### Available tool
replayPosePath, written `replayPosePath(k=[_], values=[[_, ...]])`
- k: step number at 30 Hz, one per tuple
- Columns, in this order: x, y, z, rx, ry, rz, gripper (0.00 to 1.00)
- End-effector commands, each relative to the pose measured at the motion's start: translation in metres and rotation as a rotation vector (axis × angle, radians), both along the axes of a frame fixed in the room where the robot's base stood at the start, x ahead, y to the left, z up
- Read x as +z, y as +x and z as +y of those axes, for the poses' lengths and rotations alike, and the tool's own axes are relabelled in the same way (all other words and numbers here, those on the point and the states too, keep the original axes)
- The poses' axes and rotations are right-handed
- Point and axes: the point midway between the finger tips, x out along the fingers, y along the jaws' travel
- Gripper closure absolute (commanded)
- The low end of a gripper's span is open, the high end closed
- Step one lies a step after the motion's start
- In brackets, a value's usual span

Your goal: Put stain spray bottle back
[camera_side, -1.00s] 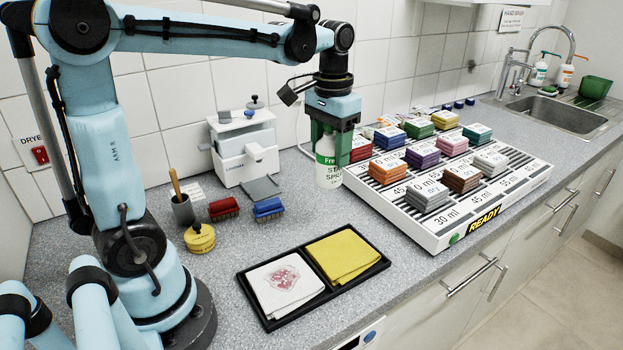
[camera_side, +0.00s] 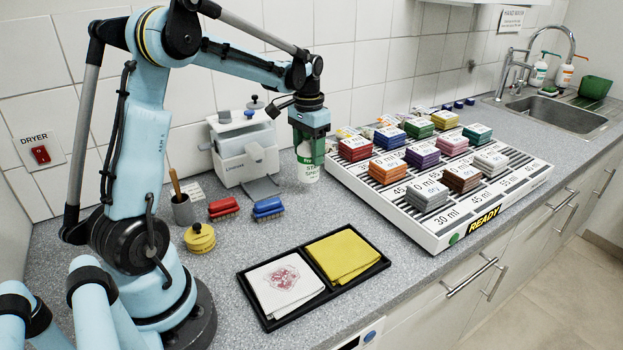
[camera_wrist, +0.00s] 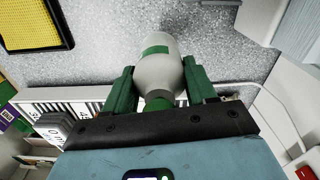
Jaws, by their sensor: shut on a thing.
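The stain spray bottle (camera_side: 308,166) is white with green lettering and hangs upright below my gripper (camera_side: 308,146), left of the white rack. My gripper is shut on the bottle near its top. In the wrist view, the bottle's pale body (camera_wrist: 158,68) sits between the two green fingers of my gripper (camera_wrist: 160,88), and a green patch shows on it. The side view does not clearly show whether the bottle's base touches the counter. The gripper hides its top.
A white dispenser box (camera_side: 245,150) stands left of the bottle. The white rack (camera_side: 440,235) with several coloured blocks is on the right. A black tray (camera_side: 262,308) holds a stained white cloth (camera_side: 285,283) and a yellow cloth (camera_side: 342,257). Counter in front of the bottle is clear.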

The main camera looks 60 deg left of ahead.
Motion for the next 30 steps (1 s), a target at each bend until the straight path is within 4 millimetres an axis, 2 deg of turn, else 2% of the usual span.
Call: replayPosePath(k=[4,12,25,26,30], values=[[-0.007,0.0,0.005,0.0,0.0,0.0,0.91],[-0.04,0.0,0.005,0.0,0.0,0.0,0.91],[-0.046,0.0,0.004,0.0,0.0,0.0,0.91],[-0.046,0.0,0.004,0.0,0.0,0.0,0.42],[-0.046,0.0,0.004,0.0,0.0,0.0,0.21]])
